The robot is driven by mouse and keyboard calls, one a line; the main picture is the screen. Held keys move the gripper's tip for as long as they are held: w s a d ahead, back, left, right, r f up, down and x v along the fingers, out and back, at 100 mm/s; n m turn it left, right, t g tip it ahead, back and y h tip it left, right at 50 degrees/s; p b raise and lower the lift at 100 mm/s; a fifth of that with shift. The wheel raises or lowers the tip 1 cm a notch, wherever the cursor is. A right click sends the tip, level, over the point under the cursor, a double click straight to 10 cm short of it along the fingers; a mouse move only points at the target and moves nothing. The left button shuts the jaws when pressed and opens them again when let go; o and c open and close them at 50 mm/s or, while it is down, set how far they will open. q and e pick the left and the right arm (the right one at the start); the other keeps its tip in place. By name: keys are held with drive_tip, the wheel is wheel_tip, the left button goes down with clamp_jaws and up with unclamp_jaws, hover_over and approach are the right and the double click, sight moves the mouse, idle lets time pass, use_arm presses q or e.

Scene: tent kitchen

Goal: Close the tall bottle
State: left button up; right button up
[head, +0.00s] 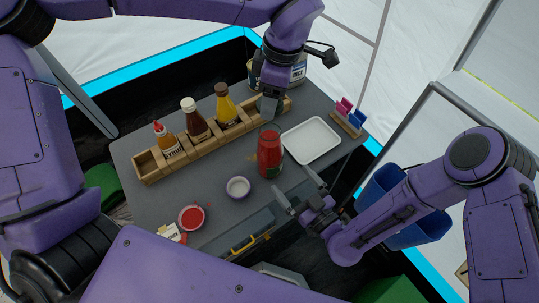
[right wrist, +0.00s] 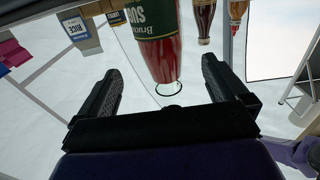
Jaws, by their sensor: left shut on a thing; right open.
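The tall red bottle (head: 269,160) stands upright on the grey table in the head view, with a dark green label low on it. In the right wrist view the bottle (right wrist: 160,50) appears upside down, with a thin dark ring at its top end and no cap visible there. My left gripper (head: 268,106) is above and behind the bottle, over the right end of the wooden rack. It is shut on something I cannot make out. My right gripper (head: 298,187) is open and empty, right of and nearer than the bottle, fingers toward it. Its fingers also show in the right wrist view (right wrist: 160,72).
The wooden rack (head: 149,168) holds a syrup bottle (head: 167,140), a brown bottle (head: 195,122) and a yellow bottle (head: 226,106). A white tray (head: 311,140) lies right of the red bottle. A small bowl (head: 238,187) and a red-filled bowl (head: 192,217) sit nearer.

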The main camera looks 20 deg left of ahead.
sight(270, 153)
drive_tip(key=x, duration=1.2)
drive_tip(key=c, duration=1.3)
use_arm(q)
drive_tip(key=shift+f, duration=2.5)
drive_tip(key=shift+f, duration=0.9)
drive_tip(key=shift+f, duration=0.55)
